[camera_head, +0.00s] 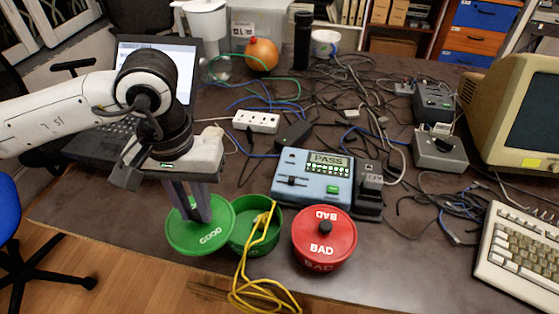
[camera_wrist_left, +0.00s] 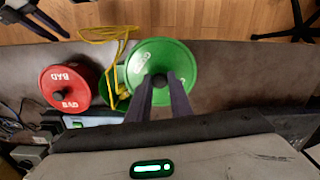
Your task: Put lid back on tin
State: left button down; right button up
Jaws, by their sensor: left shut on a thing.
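The green lid marked GOOD (camera_head: 188,236) is in my left gripper (camera_head: 203,218), whose fingers are shut on its dark knob. The lid also shows in the left wrist view (camera_wrist_left: 178,55), with the gripper fingers (camera_wrist_left: 160,85) at its centre. The open green tin (camera_head: 262,240) stands just right of the lid, partly covered by it in the head view. A yellow cable (camera_head: 258,240) hangs over the tin's rim. I cannot tell whether the lid touches the tin.
A red tin marked BAD (camera_head: 340,245) with its lid on stands right of the green tin. A blue tester reading PASS (camera_head: 300,172) is behind them. Cables and a white power strip (camera_head: 256,121) clutter the desk. The yellow cable trails over the desk's front edge.

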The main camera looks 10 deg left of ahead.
aim_at(225, 212)
pick_arm(q)
jog(key=w+d+n, duration=0.1)
jog(key=n, duration=0.2)
jog(key=w+d+r+n+p, duration=0.1)
jog(key=n, duration=0.2)
jog(key=w+d+r+n+p, duration=0.1)
jog(key=d+n, duration=0.1)
jog(key=n, duration=0.1)
jog(key=w+d+f+n+b, duration=0.1)
jog(key=d+f+n, duration=0.3)
jog(key=n, duration=0.6)
jog(key=shift+w+f+b, duration=0.3)
jog(key=shift+w+f, duration=0.25)
jog(key=shift+f, duration=0.05)
jog(key=shift+d+b, duration=0.1)
jog(key=shift+b, duration=0.2)
jog(key=shift+b, duration=0.3)
dwell(0.8)
